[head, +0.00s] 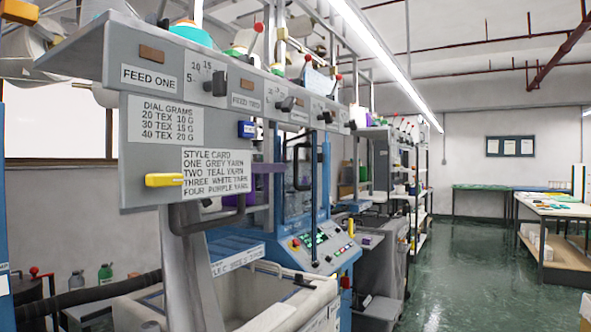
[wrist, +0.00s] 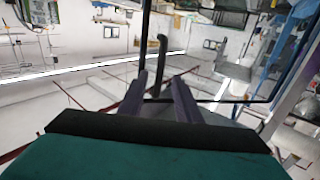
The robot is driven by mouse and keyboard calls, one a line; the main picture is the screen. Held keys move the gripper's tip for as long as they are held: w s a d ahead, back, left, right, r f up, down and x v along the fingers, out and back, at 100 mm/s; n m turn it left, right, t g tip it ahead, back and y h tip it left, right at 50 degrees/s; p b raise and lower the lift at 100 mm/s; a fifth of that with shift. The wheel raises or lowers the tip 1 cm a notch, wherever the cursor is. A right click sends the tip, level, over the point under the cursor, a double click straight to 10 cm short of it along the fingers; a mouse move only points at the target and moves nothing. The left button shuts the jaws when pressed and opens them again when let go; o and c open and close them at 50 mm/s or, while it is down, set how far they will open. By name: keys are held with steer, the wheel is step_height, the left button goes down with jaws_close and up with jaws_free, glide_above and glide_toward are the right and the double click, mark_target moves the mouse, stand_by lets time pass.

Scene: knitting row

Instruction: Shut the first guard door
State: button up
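The guard door shows in the wrist view as a clear pane in a thin black frame (wrist: 210,101), standing open at an angle. Its black bar handle (wrist: 158,65) rises just ahead of my gripper (wrist: 160,80). My gripper's two dark purple fingers are apart, with the handle in line with the gap between them; whether they touch it I cannot tell. In the head view a clear guard door with a black edge (head: 315,200) and a black handle (head: 302,168) stands at the blue machine (head: 340,256). My gripper is not clearly visible there, being largely behind the grey feed panel.
The grey feed panel (head: 140,148) with a style card (head: 216,171) and yellow lever (head: 164,180) fills the near left. A pale bin (head: 150,306) stands below it. The green aisle floor (head: 455,262) is clear. A worktable (head: 555,206) stands at the right.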

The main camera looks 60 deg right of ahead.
mark_target(296, 182)
steer(key=x, duration=0.7)
steer(key=shift+s+d, duration=0.1)
steer(key=shift+d, duration=0.1)
